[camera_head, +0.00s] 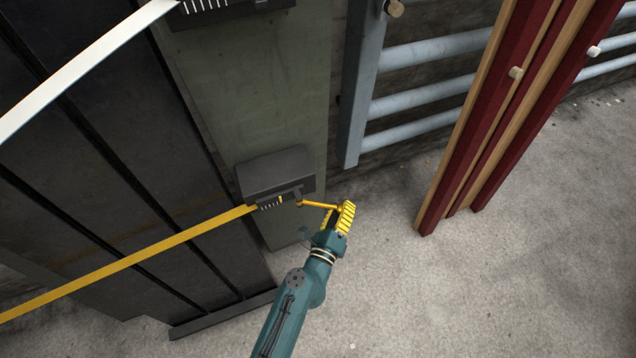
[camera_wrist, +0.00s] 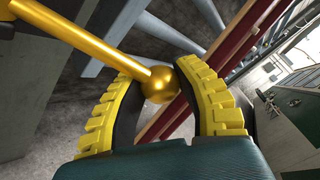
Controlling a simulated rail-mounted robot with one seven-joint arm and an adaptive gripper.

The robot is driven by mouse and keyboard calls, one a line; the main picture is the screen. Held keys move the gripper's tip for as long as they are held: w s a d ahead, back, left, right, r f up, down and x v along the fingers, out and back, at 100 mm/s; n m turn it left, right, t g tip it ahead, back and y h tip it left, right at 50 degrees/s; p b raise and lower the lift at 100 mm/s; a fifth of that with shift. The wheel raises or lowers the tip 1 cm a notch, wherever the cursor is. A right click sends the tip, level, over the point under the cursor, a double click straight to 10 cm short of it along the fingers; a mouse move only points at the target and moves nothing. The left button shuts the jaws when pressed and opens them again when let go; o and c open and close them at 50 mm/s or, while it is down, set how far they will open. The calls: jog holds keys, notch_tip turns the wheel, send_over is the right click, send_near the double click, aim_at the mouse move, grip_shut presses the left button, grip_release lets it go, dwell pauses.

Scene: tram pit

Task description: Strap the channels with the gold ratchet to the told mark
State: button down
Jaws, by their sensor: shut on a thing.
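The gold ratchet's lever (camera_head: 319,205) reaches right from a dark ratchet box (camera_head: 274,172) on the grey-green post. In the wrist view the lever (camera_wrist: 120,55) ends in a gold ball knob (camera_wrist: 160,84). My gripper (camera_head: 343,216) has yellow padded fingers, which also show in the wrist view (camera_wrist: 162,95), shut around the knob. A gold strap (camera_head: 130,258) runs from the box down left across the dark channels (camera_head: 130,150). A row of white marks with one yellow mark (camera_head: 270,203) shows on the box's lower edge; the marks are too small to read.
A white strap (camera_head: 85,65) crosses the channels higher up, to another dark box (camera_head: 230,12) at the top. Red and tan upright beams (camera_head: 500,120) and pale blue pipes (camera_head: 425,90) stand at right. Bare concrete floor (camera_head: 480,290) lies at lower right.

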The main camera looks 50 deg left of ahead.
jog(key=shift+s+d+r+m+t+h+p, duration=0.2)
jog(key=shift+s+m+t+h+p, duration=0.3)
jog(key=shift+h, duration=0.4)
jog(key=shift+s+d+f+m+h+p, duration=0.2)
jog(key=shift+s+d+m+h+p, duration=0.3)
jog(key=shift+s+m+h, duration=0.4)
jog(key=shift+w, duration=0.25)
jog(key=c, duration=0.6)
grip_release()
jog(key=shift+c, duration=0.2)
jog(key=v, duration=1.2)
jog(key=shift+a+f, duration=0.15)
jog(key=shift+f, duration=0.05)
